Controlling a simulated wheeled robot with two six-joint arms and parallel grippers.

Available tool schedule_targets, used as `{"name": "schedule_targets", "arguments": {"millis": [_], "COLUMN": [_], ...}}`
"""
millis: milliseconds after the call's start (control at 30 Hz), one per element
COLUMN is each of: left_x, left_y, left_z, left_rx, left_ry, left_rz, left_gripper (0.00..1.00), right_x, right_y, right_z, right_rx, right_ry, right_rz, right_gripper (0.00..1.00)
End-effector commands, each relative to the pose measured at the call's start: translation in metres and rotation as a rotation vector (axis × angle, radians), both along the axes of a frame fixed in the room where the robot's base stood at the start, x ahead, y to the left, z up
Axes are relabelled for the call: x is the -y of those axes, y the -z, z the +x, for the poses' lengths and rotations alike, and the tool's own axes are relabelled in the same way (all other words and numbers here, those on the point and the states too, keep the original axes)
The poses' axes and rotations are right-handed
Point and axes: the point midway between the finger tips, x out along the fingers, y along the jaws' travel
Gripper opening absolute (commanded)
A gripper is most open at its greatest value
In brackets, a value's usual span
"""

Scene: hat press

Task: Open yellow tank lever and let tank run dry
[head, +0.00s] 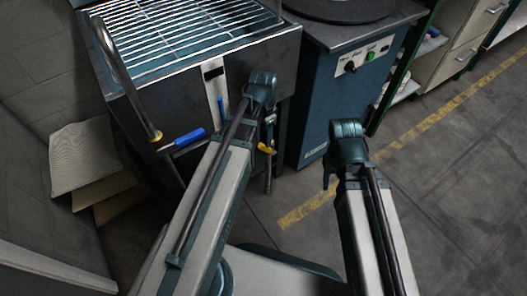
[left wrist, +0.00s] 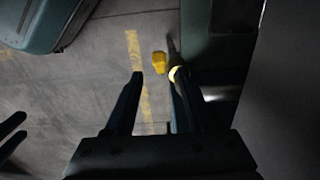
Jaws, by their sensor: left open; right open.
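The tank (head: 165,110) is a dark metal box with a rack on top, at the upper left of the head view. The yellow lever (head: 266,149) shows low at the tank's right front corner, partly hidden by my left arm. It also shows in the left wrist view (left wrist: 160,62), just beyond the fingertips and closer to the right-hand finger. My left gripper (left wrist: 156,74) is open and empty, its fingers pointing toward the lever; contact cannot be told. In the head view its fingers are mostly hidden. My right gripper (head: 329,178) is open and empty over the floor, away from the tank.
A blue machine (head: 345,95) with a green button stands to the right. Cardboard sheets (head: 82,158) lean at the left wall. The floor at right is clear.

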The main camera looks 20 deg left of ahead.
Motion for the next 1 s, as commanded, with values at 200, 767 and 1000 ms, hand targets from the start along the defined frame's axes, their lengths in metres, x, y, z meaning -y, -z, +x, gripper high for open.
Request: {"name": "schedule_targets", "arguments": {"millis": [200, 767, 1000], "left_x": [0.0, 0.0, 0.0], "left_y": [0.038, 0.059, 0.059], "left_z": [0.0, 0.0, 0.0], "left_rx": [0.0, 0.0, 0.0], "left_ry": [0.0, 0.0, 0.0], "left_rz": [0.0, 0.0, 0.0], "left_gripper": [0.55, 0.55, 0.15], "right_x": [-0.001, -0.002, -0.002], "right_y": [0.038, 0.059, 0.059], "right_z": [0.0, 0.0, 0.0], "right_rx": [0.0, 0.0, 0.0], "right_ry": [-0.006, -0.012, -0.012], "right_rz": [0.004, 0.008, 0.007], "right_gripper": [0.5, 0.5, 0.5]}}
